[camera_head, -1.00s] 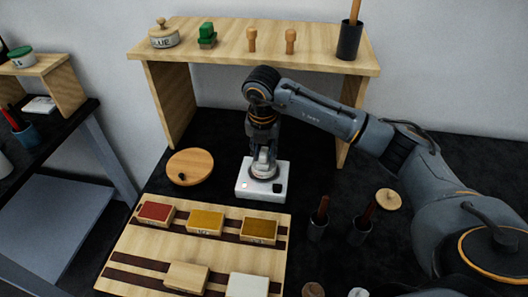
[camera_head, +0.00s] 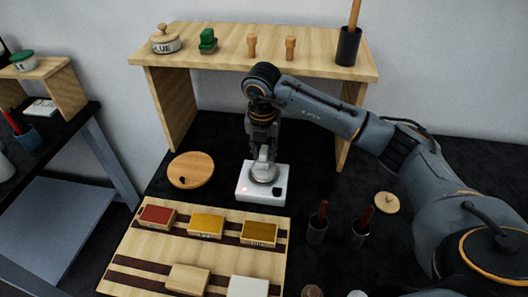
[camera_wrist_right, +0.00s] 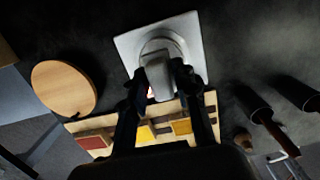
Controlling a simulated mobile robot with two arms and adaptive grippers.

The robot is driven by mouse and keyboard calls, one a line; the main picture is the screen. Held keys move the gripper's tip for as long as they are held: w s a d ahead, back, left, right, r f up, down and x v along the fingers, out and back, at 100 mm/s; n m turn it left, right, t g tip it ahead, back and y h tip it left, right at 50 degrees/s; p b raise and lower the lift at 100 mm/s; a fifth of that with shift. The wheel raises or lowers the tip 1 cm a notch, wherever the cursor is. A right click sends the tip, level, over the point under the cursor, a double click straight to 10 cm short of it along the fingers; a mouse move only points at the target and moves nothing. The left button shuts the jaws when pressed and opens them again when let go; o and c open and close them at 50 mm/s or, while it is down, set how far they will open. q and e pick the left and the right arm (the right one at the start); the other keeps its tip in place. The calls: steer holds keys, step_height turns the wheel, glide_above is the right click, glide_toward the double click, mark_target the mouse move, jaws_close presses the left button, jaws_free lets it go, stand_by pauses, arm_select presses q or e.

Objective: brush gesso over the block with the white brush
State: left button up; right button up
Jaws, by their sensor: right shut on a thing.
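My right gripper (camera_head: 264,155) points down over a white square plate unit (camera_head: 246,194) and is shut on a grey-white metal pot (camera_head: 263,174) standing on it. In the right wrist view the fingers (camera_wrist_right: 159,78) close on the pot's projecting part (camera_wrist_right: 157,70). A bare pale wood block (camera_head: 187,279) and a whitish block (camera_head: 248,287) lie on the front of the slotted wooden board (camera_head: 150,254). Two dark cups (camera_head: 317,231) (camera_head: 358,237) hold reddish-brown handles; their bristles are hidden, so I cannot tell which is the white brush. My left gripper is out of view.
Red (camera_head: 157,215) and ochre (camera_head: 206,226) blocks sit on the board's back row. A round wooden disc (camera_head: 191,169) lies left of the plate unit. A wooden shelf (camera_head: 220,60) spans the back, above my right gripper. Small round pieces lie front right.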

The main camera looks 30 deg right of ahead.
mark_target(261, 155)
steer(key=shift+r+p, duration=1.25)
steer(key=shift+r, duration=1.2)
steer(key=n, duration=0.2)
steer(key=s+a+n, duration=0.1)
steer(key=n, duration=0.1)
steer(key=s+n, duration=0.1)
steer(key=n, duration=0.1)
steer(key=shift+a+y, duration=0.25)
steer(key=shift+y, duration=0.05)
steer(key=s+a+m+g, duration=0.1)
steer(key=s+a+m, duration=0.2)
steer(key=m, duration=1.4)
steer(key=s+a+m+g, duration=0.1)
steer(key=s+a+m, duration=0.2)
steer(key=s+m, duration=0.9)
steer(key=m, duration=0.5)
steer(key=shift+m+g, duration=0.3)
